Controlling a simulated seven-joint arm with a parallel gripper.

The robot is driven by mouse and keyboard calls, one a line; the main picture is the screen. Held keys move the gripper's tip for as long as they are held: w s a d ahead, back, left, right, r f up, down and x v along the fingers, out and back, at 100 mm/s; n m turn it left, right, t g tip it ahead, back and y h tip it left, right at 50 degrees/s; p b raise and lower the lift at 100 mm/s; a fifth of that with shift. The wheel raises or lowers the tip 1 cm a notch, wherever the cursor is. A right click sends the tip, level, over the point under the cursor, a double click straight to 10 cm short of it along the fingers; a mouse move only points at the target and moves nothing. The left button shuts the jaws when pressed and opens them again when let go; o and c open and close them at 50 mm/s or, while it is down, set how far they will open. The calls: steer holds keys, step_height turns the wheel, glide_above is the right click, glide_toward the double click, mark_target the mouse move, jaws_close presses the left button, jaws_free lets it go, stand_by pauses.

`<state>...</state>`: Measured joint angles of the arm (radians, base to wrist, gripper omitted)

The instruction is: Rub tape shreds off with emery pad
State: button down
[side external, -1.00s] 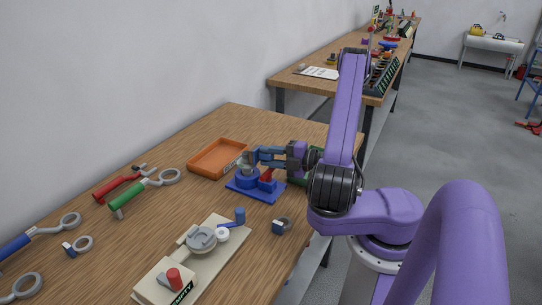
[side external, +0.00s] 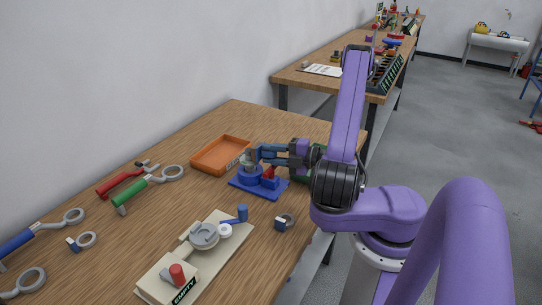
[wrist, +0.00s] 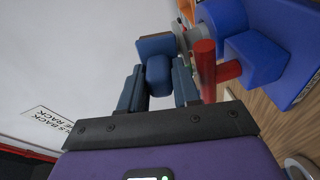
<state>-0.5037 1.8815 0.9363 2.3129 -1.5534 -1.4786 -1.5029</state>
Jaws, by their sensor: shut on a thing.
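My gripper (wrist: 158,88) is shut on a blue block-shaped grip with a flat, dark-faced plate, which appears to be the emery pad (wrist: 158,70). In the side view my gripper (side external: 262,154) reaches in from the right, just above a blue vise (side external: 273,193) with a red handle (side external: 270,174). A grey valve part (side external: 254,169) stands upright in the vise. In the wrist view the pad's plate is close beside the grey part (wrist: 186,38), with the red handle (wrist: 204,70) right of my fingers. I cannot tell whether pad and part touch. Tape shreds are too small to make out.
An orange tray (side external: 208,168) lies behind and left of the vise. Several wrenches lie at left. Bare wood lies between.

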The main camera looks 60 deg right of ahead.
steer(key=shift+d, duration=0.45)
steer(key=shift+a, duration=0.1)
steer(key=shift+a, duration=1.1)
steer(key=shift+w, duration=0.1)
steer(key=shift+d, duration=1.15)
steer(key=shift+a, duration=0.1)
